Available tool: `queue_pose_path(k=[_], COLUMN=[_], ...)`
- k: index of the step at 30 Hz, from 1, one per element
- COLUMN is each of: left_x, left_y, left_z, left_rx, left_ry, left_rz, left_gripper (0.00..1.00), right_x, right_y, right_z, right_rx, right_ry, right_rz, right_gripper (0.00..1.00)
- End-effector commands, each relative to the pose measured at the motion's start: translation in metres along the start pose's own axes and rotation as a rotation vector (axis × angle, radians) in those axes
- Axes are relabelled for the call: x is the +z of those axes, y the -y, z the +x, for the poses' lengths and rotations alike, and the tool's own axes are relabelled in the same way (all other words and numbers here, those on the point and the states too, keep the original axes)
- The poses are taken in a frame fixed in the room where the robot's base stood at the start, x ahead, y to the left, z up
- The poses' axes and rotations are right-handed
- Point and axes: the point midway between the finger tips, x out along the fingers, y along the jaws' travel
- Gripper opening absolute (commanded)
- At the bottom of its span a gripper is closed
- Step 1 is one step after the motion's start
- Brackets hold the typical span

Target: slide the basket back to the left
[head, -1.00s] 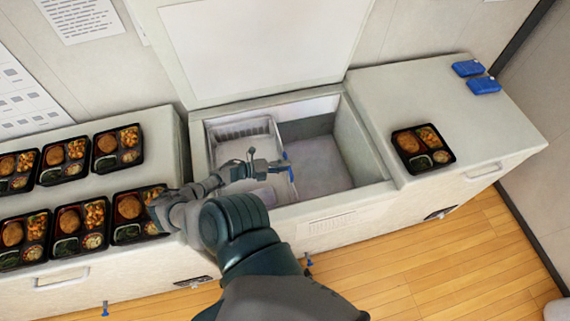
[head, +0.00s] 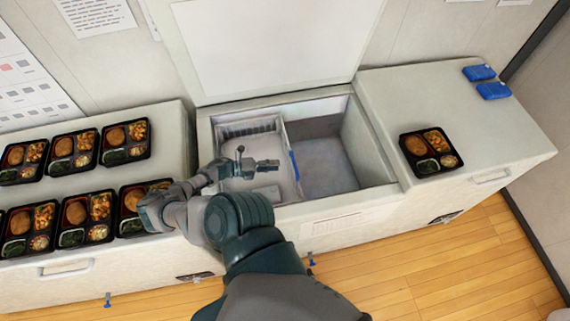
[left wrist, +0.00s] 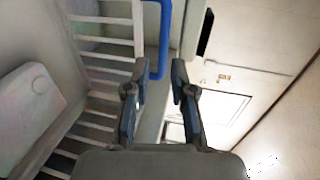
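The white slatted basket (head: 250,129) sits in the left part of the open chest freezer, against its left side. Its blue handle (head: 294,165) is on its right edge. My left gripper (head: 272,165) is over the basket, a little left of the handle and apart from it. In the left wrist view the two fingers (left wrist: 156,95) are apart with nothing between them. The blue handle (left wrist: 163,45) and white slats (left wrist: 107,20) show beyond them. My right gripper is not in view.
The freezer's right part (head: 327,165) is empty. A pale item (head: 266,193) lies in the basket. Several bento trays stand on the left counter (head: 172,125). One bento tray (head: 431,152) and two blue packs (head: 486,82) are on the right counter. The raised lid (head: 275,45) stands behind.

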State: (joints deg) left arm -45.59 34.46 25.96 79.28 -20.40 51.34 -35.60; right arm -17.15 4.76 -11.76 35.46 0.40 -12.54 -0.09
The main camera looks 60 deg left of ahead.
Motion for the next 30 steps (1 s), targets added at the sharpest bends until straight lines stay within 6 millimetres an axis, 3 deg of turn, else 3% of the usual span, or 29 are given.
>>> queue_pose_path(k=[3, 9, 30], left_x=[0.000, 0.000, 0.000], left_y=[-0.002, -0.002, 0.000], left_z=[-0.025, -0.047, -0.050], left_rx=[0.003, 0.002, 0.000], left_ry=[0.001, 0.000, 0.000], left_rz=[-0.001, 0.000, 0.000], left_gripper=[0.24, 0.24, 0.24], right_x=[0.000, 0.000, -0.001], right_y=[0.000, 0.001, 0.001], right_z=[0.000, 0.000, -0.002], right_rx=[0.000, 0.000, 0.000], right_ry=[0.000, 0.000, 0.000], right_rz=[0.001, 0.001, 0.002], right_gripper=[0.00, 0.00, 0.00])
